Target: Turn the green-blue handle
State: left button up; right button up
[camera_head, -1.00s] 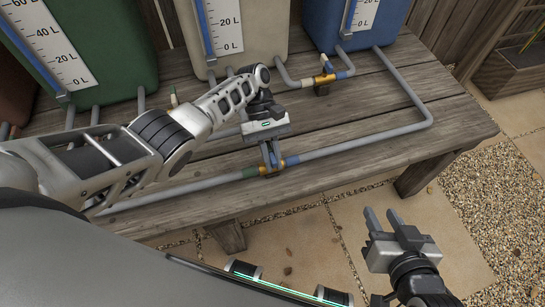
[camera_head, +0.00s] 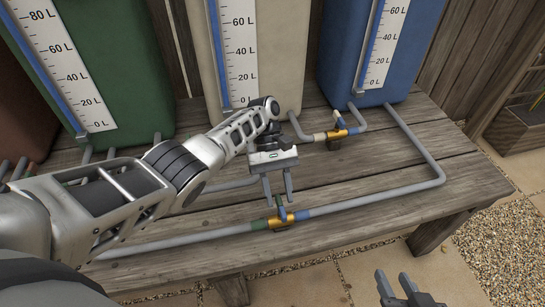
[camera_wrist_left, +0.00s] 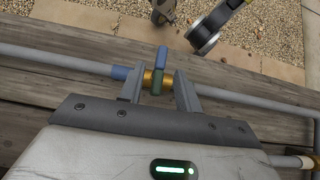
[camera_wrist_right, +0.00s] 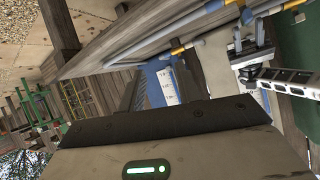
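The green-blue valve has a brass body (camera_head: 285,222) on the front grey pipe, between a green band and a blue band. Its small handle (camera_head: 281,208) stands up from the body. In the left wrist view the handle (camera_wrist_left: 161,62) lies across the pipe, with a blue end and a green end. My left gripper (camera_head: 279,200) is open, its fingers on either side of the handle with gaps showing. The fingers also show in the left wrist view (camera_wrist_left: 159,88). My right gripper (camera_head: 396,284) is open and empty, low in front of the table.
A second brass valve (camera_head: 337,134) with cream and blue bands sits behind, to the right. Green (camera_head: 135,85), cream (camera_head: 285,60) and blue (camera_head: 405,60) tanks stand along the back of the wooden table (camera_head: 380,225). Grey pipes (camera_head: 415,145) run across the tabletop.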

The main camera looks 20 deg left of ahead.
pick_arm(q)
jog(key=b+v, duration=0.4)
jog(key=v, duration=0.6)
jog(key=shift+w+a+r, duration=0.15)
jog(key=shift+w+r, duration=0.05)
jog(key=shift+r, duration=0.1)
pick_arm(e)
jog(key=shift+s+f, duration=0.1)
jog(key=shift+f, duration=0.75)
jog(key=shift+a, duration=0.1)
